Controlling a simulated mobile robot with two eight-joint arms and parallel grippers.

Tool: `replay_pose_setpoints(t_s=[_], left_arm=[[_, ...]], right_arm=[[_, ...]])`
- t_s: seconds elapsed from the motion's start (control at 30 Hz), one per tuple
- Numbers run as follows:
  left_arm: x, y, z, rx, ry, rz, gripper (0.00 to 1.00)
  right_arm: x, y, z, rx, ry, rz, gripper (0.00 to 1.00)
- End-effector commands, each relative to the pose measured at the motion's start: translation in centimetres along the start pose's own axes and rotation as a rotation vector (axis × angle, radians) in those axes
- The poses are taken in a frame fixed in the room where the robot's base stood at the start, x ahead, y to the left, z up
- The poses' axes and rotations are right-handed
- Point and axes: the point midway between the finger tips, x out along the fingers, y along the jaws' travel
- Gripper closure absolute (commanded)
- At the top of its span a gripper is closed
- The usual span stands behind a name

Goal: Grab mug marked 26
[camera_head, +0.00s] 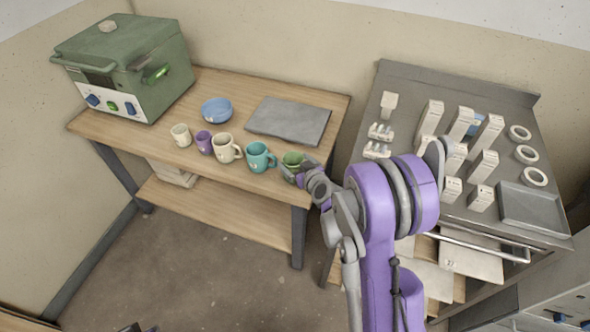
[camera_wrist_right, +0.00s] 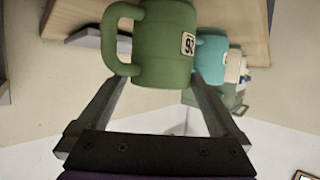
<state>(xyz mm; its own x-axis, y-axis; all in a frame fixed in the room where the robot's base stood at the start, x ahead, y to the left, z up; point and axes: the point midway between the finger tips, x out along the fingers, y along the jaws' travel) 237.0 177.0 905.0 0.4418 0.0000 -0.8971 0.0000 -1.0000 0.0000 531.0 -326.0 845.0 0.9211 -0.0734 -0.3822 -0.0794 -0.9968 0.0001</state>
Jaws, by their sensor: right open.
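The green mug (camera_head: 293,161) stands at the right end of a row of mugs on the wooden table, partly hidden by my right gripper (camera_head: 302,175). In the right wrist view the green mug (camera_wrist_right: 162,45) is large and appears upside down, with its handle at the left. Its pale label seems to read 26, inverted. My right gripper (camera_wrist_right: 155,88) is open, with its fingers spread on either side of the mug's near end; I cannot tell whether they touch it. My left gripper is not clearly in view.
A teal mug (camera_head: 259,157) stands close beside the green one. Further left are a cream mug (camera_head: 227,148), a purple mug (camera_head: 204,143) and a small pale cup (camera_head: 181,135). Behind are a blue bowl (camera_head: 217,111), a grey slab (camera_head: 289,121) and a green kiln (camera_head: 128,66).

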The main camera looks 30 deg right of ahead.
Motion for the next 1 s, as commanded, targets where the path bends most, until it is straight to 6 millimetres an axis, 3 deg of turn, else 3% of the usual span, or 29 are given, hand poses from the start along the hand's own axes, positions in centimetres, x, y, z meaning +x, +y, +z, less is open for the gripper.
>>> replay_pose_setpoints(t_s=[0.13,0.37,0.87,1.0], left_arm=[[-0.06,0.00,-0.06,0.000,0.000,0.000,1.00],[-0.05,0.00,-0.05,0.000,0.000,0.000,1.00],[-0.05,0.00,-0.05,0.000,0.000,0.000,1.00],[-0.05,0.00,-0.05,0.000,0.000,0.000,1.00]], right_arm=[[1.34,-0.01,-0.01,0.000,0.000,0.000,0.00],[1.41,-0.02,0.01,0.000,-0.001,0.000,0.00],[1.39,-0.03,0.01,0.000,-0.001,-0.001,0.90],[1.38,-0.02,-0.01,0.000,-0.001,0.000,0.90]])
